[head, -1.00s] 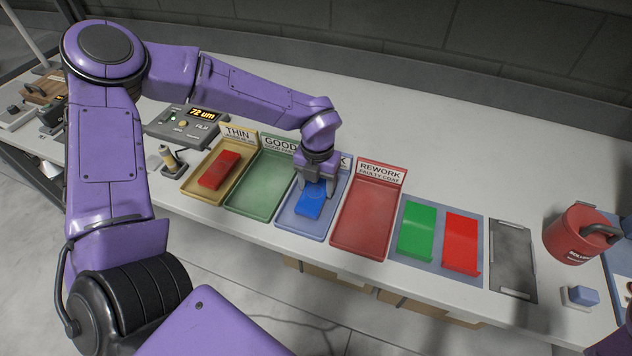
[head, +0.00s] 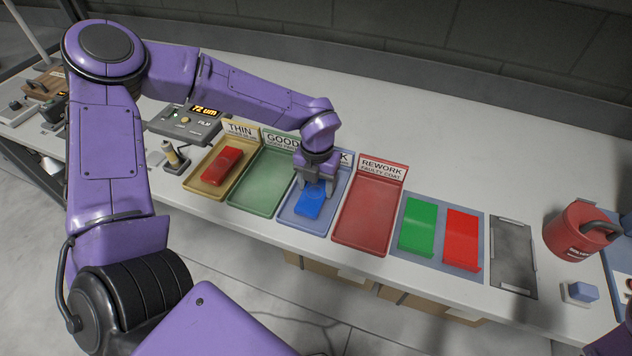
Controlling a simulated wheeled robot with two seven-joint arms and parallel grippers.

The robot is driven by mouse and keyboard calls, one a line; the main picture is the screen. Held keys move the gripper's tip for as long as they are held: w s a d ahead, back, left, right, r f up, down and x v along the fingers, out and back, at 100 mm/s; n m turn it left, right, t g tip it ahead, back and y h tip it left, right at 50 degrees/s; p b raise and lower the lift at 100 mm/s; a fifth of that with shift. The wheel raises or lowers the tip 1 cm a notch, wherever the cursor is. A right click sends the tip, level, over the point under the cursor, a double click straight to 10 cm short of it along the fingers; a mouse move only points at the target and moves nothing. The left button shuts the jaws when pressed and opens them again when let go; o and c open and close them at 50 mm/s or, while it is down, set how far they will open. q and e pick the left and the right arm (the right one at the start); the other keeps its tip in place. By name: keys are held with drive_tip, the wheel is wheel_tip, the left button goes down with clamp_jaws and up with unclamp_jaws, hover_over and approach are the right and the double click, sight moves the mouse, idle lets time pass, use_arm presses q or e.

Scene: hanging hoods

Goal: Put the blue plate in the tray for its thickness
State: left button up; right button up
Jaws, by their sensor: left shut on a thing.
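The blue plate (head: 311,205) is in the blue tray (head: 303,224), whose label is mostly hidden behind my left gripper and ends in "K". My left gripper (head: 314,188) points down over this tray and is shut on the far end of the plate. The plate looks low in the tray; I cannot tell whether it touches the floor of it. The gauge (head: 187,124) at the back left shows "72 um". My right gripper is not in view.
The yellow THIN tray (head: 209,187) holds a red plate (head: 222,164). The green GOOD tray (head: 260,185) and red REWORK tray (head: 368,215) are empty. Green (head: 418,225) and red (head: 462,238) plates lie on a blue-grey mat. A red canister (head: 578,232) stands at right.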

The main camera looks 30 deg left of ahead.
use_arm(q)
drive_tip(key=shift+f, duration=0.15)
drive_tip(key=o, duration=1.2)
drive_tip(key=shift+o, duration=0.2)
